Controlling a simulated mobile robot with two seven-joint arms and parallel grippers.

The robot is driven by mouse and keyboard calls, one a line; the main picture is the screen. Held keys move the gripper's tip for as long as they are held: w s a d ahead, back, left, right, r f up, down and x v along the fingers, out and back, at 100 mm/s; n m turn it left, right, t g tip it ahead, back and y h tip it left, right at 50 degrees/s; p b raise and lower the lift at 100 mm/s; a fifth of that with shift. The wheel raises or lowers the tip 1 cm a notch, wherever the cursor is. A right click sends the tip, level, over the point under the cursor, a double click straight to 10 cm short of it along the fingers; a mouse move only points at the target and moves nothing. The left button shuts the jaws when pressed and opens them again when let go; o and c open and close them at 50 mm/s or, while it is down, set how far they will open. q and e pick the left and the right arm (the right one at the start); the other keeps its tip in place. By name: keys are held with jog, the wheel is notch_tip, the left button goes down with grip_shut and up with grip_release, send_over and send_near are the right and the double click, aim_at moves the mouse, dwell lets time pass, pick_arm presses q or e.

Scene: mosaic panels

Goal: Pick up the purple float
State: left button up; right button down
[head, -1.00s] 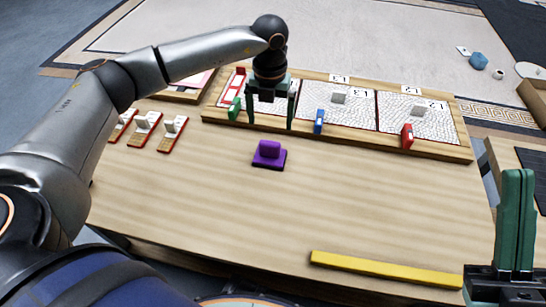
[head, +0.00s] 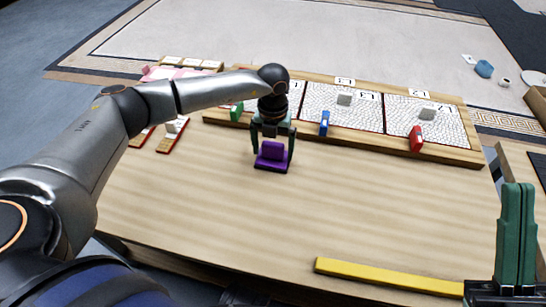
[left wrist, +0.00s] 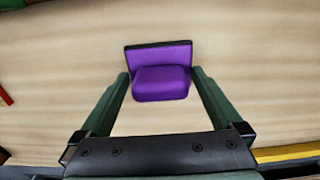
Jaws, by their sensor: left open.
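The purple float (head: 271,151) has a block-like handle on a flat, dark-edged base and sits on the wooden table. My left gripper (head: 273,154) is open over it, with one green finger on each side of the handle. In the left wrist view the purple float (left wrist: 160,84) lies between the tips of the two open fingers, with narrow gaps showing on both sides. My right gripper (head: 517,190) is at the lower right of the head view, its green fingers together and empty, far from the float.
A wooden tray (head: 440,154) with white mosaic panels runs along the back, with green (head: 237,111), blue (head: 324,123) and red (head: 416,139) blocks at its front. A yellow bar (head: 390,277) lies at the front right. Small boards (head: 172,136) lie to the left. The table's middle is clear.

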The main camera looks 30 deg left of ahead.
pick_arm(q)
jog(key=shift+r, duration=0.1)
jog(key=c, duration=1.5)
